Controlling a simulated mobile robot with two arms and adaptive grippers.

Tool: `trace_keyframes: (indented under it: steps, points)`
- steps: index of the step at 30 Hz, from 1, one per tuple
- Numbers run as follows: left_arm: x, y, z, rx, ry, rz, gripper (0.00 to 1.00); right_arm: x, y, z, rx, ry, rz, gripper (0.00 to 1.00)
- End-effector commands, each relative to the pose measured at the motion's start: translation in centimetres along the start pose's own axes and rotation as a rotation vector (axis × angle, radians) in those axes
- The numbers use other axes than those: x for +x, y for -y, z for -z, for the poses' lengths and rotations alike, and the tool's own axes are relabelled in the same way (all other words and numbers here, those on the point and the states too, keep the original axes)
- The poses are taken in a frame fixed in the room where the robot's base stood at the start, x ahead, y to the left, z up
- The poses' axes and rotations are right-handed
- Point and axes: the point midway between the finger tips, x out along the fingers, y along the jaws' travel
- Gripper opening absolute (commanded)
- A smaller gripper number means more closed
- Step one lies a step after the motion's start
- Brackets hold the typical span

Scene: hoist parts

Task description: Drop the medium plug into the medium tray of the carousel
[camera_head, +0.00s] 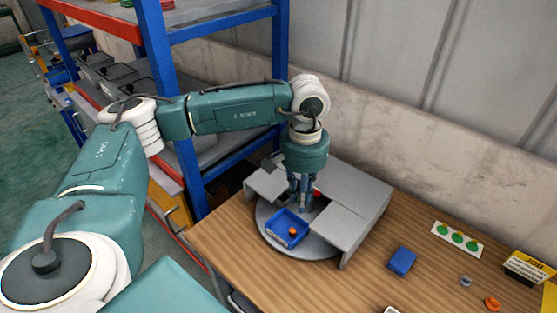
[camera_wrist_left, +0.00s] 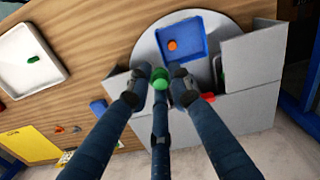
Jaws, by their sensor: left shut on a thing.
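My left gripper (camera_head: 303,204) points down over the grey carousel, in front of its raised cover. In the left wrist view its fingers (camera_wrist_left: 161,82) are shut on a small green plug (camera_wrist_left: 160,76). The fingers hide this plug in the head view. The carousel's round plate (camera_head: 273,243) carries a blue tray (camera_head: 279,238) with an orange plug (camera_head: 292,231) in it. The tray also shows in the left wrist view (camera_wrist_left: 191,30). I cannot tell the trays' sizes by name.
The grey cover (camera_head: 345,221) stands around the carousel's back and right. A blue block (camera_head: 402,261), an orange part (camera_head: 492,304) and a card with green dots (camera_head: 458,239) lie to the right. A white tray (camera_wrist_left: 14,42) holds another green piece. A blue shelf post (camera_head: 163,90) stands left.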

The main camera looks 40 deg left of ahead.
Motion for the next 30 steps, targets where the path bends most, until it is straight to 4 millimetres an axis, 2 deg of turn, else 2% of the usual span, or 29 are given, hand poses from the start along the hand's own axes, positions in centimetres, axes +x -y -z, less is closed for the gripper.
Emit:
trace_keyframes:
  steps: [1, 4, 7, 14, 24, 30]
  points:
    - [-0.8, 1.4, 1.3, -0.021, 0.0, 0.005, 0.1, -1.4, 0.5, -0.5, 0.0, 0.01, 0.006, 0.4]
    - [-0.8, 3.4, 2.9, -0.038, -0.005, 0.012, 0.1, -2.0, 0.9, -1.2, -0.002, 0.02, 0.01, 0.4]
    - [-0.6, 4.3, 3.6, -0.044, -0.007, 0.016, 0.1, -2.2, 0.9, -1.5, -0.002, 0.026, 0.01, 0.4]
    - [1.0, 4.6, 3.8, -0.046, -0.008, 0.018, 0.1, -1.3, 0.1, -1.6, -0.005, 0.025, 0.002, 0.4]
    - [4.8, 4.6, 3.8, -0.047, -0.01, 0.017, 0.1, 0.6, -0.7, -1.1, -0.004, 0.013, -0.007, 0.4]
    - [5.5, 4.6, 3.8, -0.046, -0.009, 0.017, 0.1, 0.8, -0.6, -1.1, -0.003, 0.013, -0.007, 0.4]
